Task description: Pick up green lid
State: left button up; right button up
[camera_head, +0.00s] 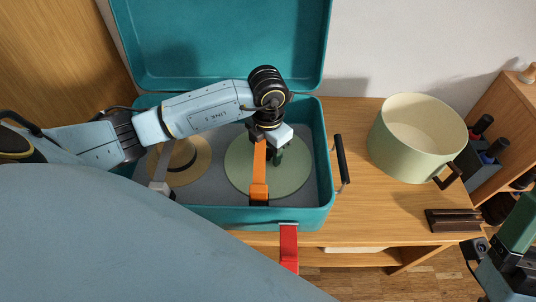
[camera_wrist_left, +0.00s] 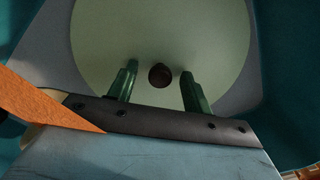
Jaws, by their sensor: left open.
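The green lid (camera_head: 247,172) is a pale green disc lying inside the open teal case (camera_head: 322,125). In the left wrist view the lid (camera_wrist_left: 160,25) fills the middle, with a small dark brown knob (camera_wrist_left: 159,76) on it. My left gripper (camera_head: 278,157) is over the lid, pointing down. In the left wrist view its two green fingers (camera_wrist_left: 159,72) are apart, one on either side of the knob, with gaps between. The knob is hidden in the head view. My right gripper (camera_head: 517,235) shows partly at the lower right edge, away from the lid; its finger gap cannot be made out.
A straw hat (camera_head: 198,166) lies in the case left of the lid. An orange strap (camera_head: 259,180) hangs beside my left gripper, over the lid.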

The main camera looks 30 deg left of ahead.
pick_arm(q)
jog(key=shift+f, duration=0.1)
jog(key=c, duration=1.1)
